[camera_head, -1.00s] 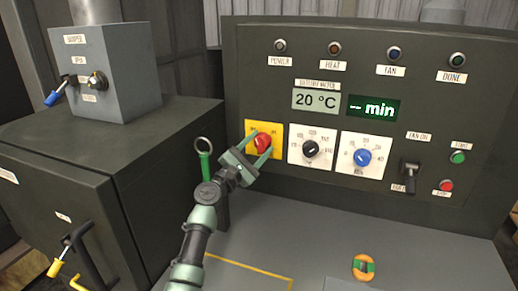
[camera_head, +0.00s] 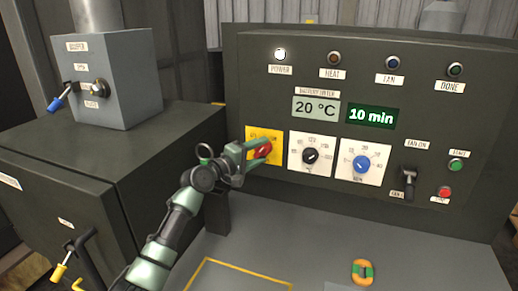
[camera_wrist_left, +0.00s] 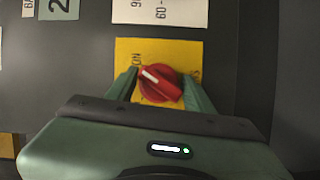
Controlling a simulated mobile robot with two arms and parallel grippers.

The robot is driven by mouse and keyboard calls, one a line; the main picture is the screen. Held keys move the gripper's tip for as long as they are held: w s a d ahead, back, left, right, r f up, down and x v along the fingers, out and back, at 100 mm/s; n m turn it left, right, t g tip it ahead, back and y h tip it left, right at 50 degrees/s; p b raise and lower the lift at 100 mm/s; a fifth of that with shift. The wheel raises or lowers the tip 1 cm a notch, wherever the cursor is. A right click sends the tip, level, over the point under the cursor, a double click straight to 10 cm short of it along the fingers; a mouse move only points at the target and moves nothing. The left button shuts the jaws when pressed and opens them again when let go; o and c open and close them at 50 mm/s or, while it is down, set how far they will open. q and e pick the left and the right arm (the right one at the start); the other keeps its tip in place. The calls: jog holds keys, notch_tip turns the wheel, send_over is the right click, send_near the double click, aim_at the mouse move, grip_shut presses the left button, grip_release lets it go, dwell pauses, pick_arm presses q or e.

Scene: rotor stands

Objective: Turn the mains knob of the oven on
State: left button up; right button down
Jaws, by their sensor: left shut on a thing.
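The red mains knob (camera_head: 263,149) sits on a yellow plate (camera_head: 254,135) at the left of the oven's dark control panel (camera_head: 450,110). My left gripper (camera_head: 260,148) is shut on the knob, with a finger on either side of it. In the left wrist view the knob (camera_wrist_left: 160,84) shows between the two green fingers, its white mark slanting. The power lamp (camera_head: 280,55) glows white. The display (camera_head: 373,115) reads 10 min and the other display (camera_head: 316,106) reads 20 °C. My right gripper is not in view.
A black dial (camera_head: 310,156) and a blue dial (camera_head: 361,163) are right of the knob. A black lever (camera_head: 409,180), a green button (camera_head: 456,165) and a red button (camera_head: 444,192) are farther right. An orange and green object (camera_head: 362,271) lies on the grey surface below.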

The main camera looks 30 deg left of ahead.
aim_at(257, 153)
pick_arm(q)
jog(key=shift+m+g+p, duration=0.4)
jog(key=shift+m+p, duration=0.25)
jog(key=shift+m, duration=0.35)
jog(key=shift+f+y, duration=0.1)
jog(key=shift+y, duration=0.2)
jog(key=o, duration=1.1)
jog(key=shift+o, duration=0.2)
jog(key=s, duration=0.2)
jog(key=s+b, duration=0.1)
jog(key=s, duration=0.1)
jog(key=s+a+b, duration=0.1)
jog(key=s, duration=0.1)
jog(key=shift+s+r, duration=0.3)
jog(key=shift+r, duration=0.05)
jog(key=shift+s+r, duration=0.2)
jog(key=shift+s, duration=0.35)
